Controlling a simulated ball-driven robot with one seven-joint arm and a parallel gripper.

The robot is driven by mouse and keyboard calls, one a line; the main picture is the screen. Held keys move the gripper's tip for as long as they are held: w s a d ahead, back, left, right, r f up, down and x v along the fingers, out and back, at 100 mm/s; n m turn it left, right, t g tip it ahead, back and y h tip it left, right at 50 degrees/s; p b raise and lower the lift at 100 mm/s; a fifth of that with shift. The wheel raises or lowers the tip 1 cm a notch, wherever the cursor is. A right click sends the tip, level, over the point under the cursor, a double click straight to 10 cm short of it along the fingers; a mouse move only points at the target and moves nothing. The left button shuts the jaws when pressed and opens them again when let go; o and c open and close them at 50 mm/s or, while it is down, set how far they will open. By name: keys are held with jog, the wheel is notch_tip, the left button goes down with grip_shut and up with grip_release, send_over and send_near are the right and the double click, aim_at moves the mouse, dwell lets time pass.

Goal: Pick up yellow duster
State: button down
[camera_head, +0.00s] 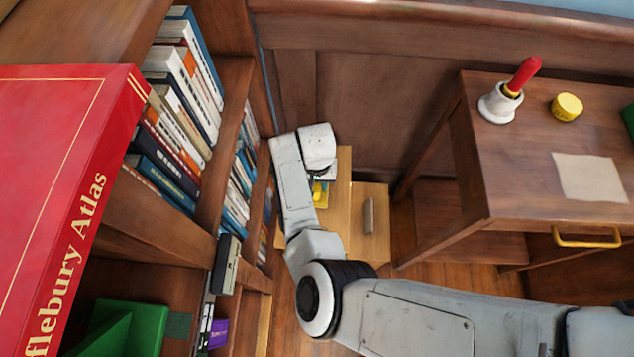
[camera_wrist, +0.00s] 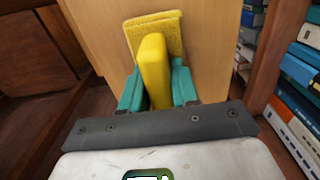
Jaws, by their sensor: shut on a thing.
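The yellow duster shows in the wrist view as a smooth yellow handle (camera_wrist: 153,70) with a fuzzy yellow cloth part (camera_wrist: 165,30) beyond it. My gripper (camera_wrist: 157,92) is shut on the handle, with a teal finger on each side of it. In the head view, my gripper (camera_head: 320,180) is at the end of my arm, in front of a light wood box, and is mostly hidden by my wrist. A small bit of the yellow duster (camera_head: 317,192) shows there beside the fingers.
A bookcase (camera_head: 225,120) full of books stands close on the left. A big red atlas (camera_head: 60,190) fills the left edge. Some wood floor (camera_head: 410,235) is bare between.

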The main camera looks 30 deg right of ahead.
jog(key=s+r+p, duration=0.5)
jog(key=s+r, duration=0.7)
jog(key=s, duration=0.2)
jog(key=shift+a, duration=0.2)
